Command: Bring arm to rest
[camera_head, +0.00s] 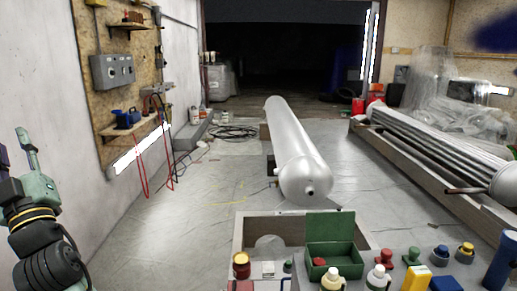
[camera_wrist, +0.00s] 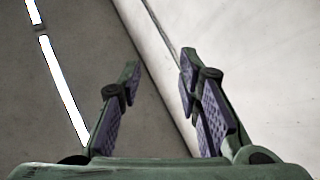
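My arm rises at the lower left of the head view, green with dark bands, beside the white wall. My gripper (camera_wrist: 158,78) shows in the wrist view with its two green fingers and purple pads apart. Nothing is between the fingers. Behind them are only bare grey and pale surfaces and a bright white strip. In the head view my gripper (camera_head: 17,152) points upward near the left edge and is partly cut off. It appears clear of the wall, though the exact gap cannot be told.
A green box (camera_head: 331,232) and several small bottles stand at the bottom front. A long silver cylinder (camera_head: 295,150) lies mid-floor. Metal pipes (camera_head: 435,140) lie at the right. A wooden tool board (camera_head: 122,75) hangs on the left wall.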

